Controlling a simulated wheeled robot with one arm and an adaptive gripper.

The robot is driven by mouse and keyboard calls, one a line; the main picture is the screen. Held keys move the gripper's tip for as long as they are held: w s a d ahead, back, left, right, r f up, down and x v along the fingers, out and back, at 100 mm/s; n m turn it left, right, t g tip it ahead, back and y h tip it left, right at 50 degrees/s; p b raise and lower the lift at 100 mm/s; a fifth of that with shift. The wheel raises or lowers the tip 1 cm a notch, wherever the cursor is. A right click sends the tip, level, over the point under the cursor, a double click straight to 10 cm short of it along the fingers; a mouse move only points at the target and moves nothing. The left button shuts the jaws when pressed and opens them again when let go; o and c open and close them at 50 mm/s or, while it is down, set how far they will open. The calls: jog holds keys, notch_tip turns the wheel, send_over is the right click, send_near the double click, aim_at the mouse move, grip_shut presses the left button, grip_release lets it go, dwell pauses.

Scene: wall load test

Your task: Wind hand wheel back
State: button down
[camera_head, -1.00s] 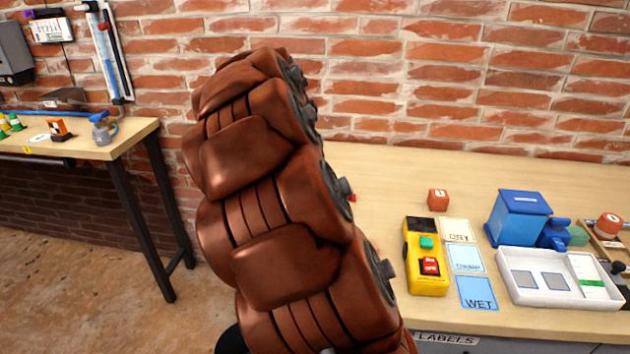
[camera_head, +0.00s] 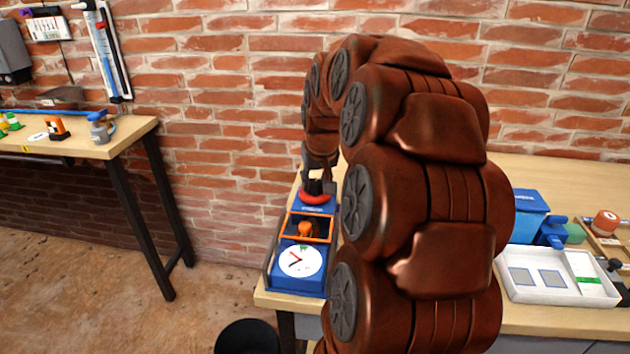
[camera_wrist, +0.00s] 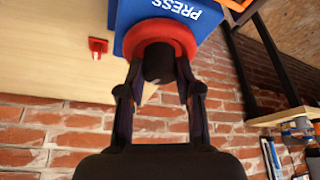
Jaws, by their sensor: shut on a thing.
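The blue press (camera_head: 287,277) stands at the left end of the bench, with a white dial (camera_head: 300,262) on its front part. The red hand wheel (camera_head: 318,199) sits at the press's far end; it also shows in the wrist view (camera_wrist: 178,32), beside the lettering "PRESS". My gripper (camera_head: 318,183) is at the wheel. In the wrist view my gripper (camera_wrist: 158,72) has its fingers on either side of the dark hub (camera_wrist: 158,64) and is shut on it. The fingers partly hide the hub.
An orange frame (camera_head: 290,225) with an orange piece (camera_head: 305,230) inside stands between wheel and dial. A blue box (camera_head: 528,214) and white tray (camera_head: 555,290) are at the right. A black bin (camera_head: 248,338) is on the floor. In the wrist view a small red item (camera_wrist: 97,46) is on the bench.

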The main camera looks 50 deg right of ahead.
jog(key=shift+n+y+b, duration=0.3)
jog(key=shift+n+y, duration=0.3)
jog(key=shift+n, duration=1.2)
jog(key=c, duration=0.8)
grip_release()
jog(key=v, duration=1.2)
jog(key=shift+s+d, duration=0.1)
jog(key=shift+s, duration=0.1)
